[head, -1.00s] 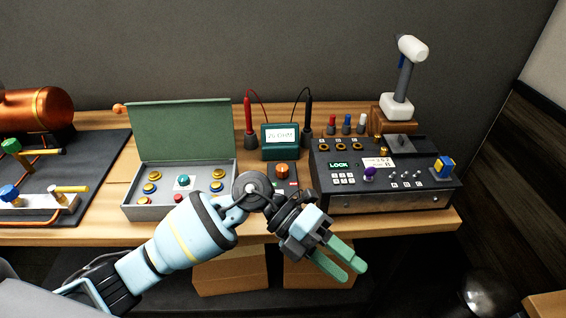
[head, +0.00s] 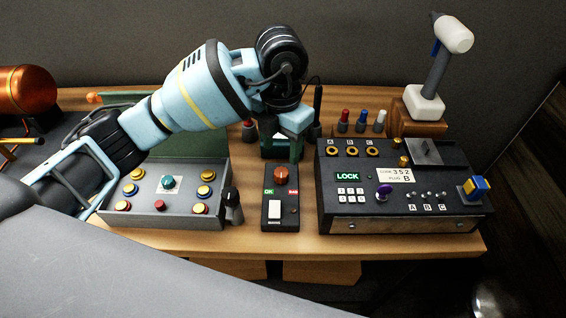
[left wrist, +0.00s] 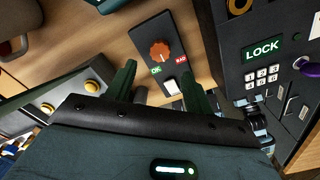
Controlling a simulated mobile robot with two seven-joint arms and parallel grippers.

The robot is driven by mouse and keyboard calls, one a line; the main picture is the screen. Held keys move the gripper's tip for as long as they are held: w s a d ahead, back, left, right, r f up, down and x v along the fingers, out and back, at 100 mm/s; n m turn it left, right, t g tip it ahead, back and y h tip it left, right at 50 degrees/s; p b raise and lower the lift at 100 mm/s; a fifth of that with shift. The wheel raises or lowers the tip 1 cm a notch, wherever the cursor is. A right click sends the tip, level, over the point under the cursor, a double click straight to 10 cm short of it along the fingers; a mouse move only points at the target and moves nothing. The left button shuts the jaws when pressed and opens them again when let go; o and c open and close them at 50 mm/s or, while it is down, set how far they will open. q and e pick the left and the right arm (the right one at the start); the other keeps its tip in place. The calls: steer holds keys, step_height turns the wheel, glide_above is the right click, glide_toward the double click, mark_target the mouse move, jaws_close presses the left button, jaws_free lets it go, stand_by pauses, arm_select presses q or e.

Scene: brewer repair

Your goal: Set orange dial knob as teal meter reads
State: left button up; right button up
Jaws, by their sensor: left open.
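The orange dial knob (head: 281,175) sits on a small black box (head: 281,220) with a green OK label, a red BAD label and a white switch. My left gripper (head: 282,147) points down just behind the knob, open and empty, its green fingers apart from it. In the left wrist view the orange knob (left wrist: 160,51) shows beyond and between the fingertips of the left gripper (left wrist: 158,78). The teal meter is mostly hidden behind my left gripper and its reading cannot be seen. My right gripper is not in view.
A button box (head: 150,216) with a green lid stands left. A black LOCK panel (head: 340,215) stands close on the right, with a hammer (head: 437,70) behind it. A dark knobbed post (head: 232,205) stands between button box and dial box. Bare table shows in front.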

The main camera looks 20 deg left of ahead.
mark_target(281, 172)
arm_select(q)
step_height(281, 172, down, 8)
steer(key=shift+w+r, duration=0.1)
steer(key=shift+r, duration=0.15)
steer(key=c, duration=1)
